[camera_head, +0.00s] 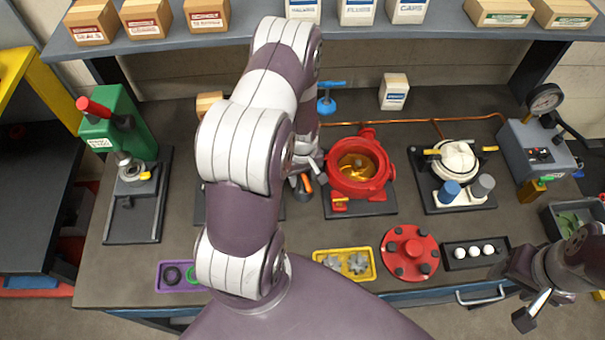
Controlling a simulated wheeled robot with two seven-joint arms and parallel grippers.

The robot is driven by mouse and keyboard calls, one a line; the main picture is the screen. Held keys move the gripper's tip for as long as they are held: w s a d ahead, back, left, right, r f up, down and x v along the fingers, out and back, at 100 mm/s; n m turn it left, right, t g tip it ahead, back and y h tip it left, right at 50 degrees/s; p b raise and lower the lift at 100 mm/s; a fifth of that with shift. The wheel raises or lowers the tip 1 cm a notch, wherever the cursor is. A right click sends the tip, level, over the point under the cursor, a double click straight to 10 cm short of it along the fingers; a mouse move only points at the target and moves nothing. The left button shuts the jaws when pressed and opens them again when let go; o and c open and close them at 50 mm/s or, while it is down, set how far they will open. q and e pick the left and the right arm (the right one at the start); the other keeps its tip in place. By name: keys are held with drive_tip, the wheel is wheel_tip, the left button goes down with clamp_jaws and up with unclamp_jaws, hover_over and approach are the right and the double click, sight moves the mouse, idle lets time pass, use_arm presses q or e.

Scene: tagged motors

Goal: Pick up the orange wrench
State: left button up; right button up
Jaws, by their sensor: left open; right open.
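A small orange piece (306,182), which may be part of the orange wrench, shows on the bench just left of the red motor housing (358,168). Most of it is hidden, so its full shape cannot be told. My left arm crosses the middle of the view, and my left gripper (308,166) is open right beside the orange piece, partly hidden by its own arm. Whether it touches the piece cannot be told. My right gripper (533,308) is open and empty at the lower right, past the bench's front edge.
A green press (110,130) stands at the left, and a pump with a white top (457,160) at the right. A purple tray (172,276), a yellow tray (344,264), a red flange (409,253) and a black tray (474,252) line the front. A shelf with boxes (207,15) runs along the back.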

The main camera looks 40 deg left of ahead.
use_arm(q)
drive_tip(key=shift+f, duration=0.6)
drive_tip(key=shift+w+f, duration=0.2)
drive_tip(key=shift+f, duration=0.25)
drive_tip(key=shift+s, duration=0.15)
clamp_jaws()
drive_tip(key=shift+r, duration=0.1)
use_arm(e)
drive_tip(key=shift+w+r, duration=0.15)
drive_tip(key=shift+r, duration=0.15)
